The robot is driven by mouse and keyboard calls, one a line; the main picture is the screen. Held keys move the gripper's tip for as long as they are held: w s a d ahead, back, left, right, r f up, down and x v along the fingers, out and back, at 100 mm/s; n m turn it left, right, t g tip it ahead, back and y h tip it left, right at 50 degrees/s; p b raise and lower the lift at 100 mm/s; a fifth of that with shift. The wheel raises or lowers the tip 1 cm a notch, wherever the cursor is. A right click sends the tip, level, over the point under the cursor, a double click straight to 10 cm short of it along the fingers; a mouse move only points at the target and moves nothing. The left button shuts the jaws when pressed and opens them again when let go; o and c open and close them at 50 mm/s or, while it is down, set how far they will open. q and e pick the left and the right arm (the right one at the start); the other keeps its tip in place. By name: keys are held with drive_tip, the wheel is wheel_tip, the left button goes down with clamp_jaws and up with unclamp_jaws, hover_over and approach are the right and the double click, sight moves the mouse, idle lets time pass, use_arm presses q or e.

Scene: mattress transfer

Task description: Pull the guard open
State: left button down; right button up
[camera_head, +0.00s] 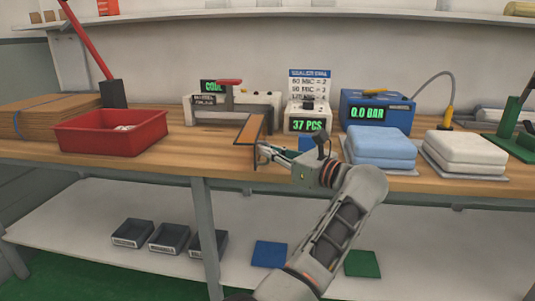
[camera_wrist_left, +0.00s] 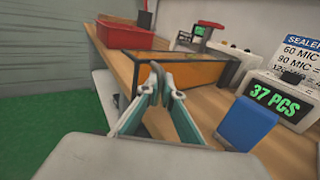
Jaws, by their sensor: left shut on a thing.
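The guard (camera_head: 249,130) is an orange panel in a dark frame. It juts out from the front of the white sealer (camera_head: 262,102) toward the bench's front edge. In the left wrist view the guard (camera_wrist_left: 190,74) stands upright across the picture, with the sealer behind it. My left gripper (camera_head: 263,151) is at the guard's near end. In the left wrist view its fingertips (camera_wrist_left: 155,78) are closed together at the guard's lower edge, and they hide the exact spot of contact. My right gripper is not in view.
A red tray (camera_head: 88,136) stands left on the bench. A small blue block (camera_head: 306,143), a counter box reading 37 PCS (camera_head: 309,122) and a blue 0.0 BAR unit (camera_head: 361,110) stand to the right. Folded blue (camera_head: 380,150) and white pads (camera_head: 467,153) lie further right.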

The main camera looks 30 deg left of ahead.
use_arm(q)
drive_tip(key=shift+a+r, duration=0.15)
drive_tip(key=shift+a, duration=0.05)
drive_tip(key=c, duration=2.5)
unclamp_jaws()
drive_tip(key=shift+w, duration=0.1)
drive_tip(key=shift+o, duration=1.4)
drive_tip(key=shift+w+a+f, duration=0.15)
drive_tip(key=shift+f, duration=0.1)
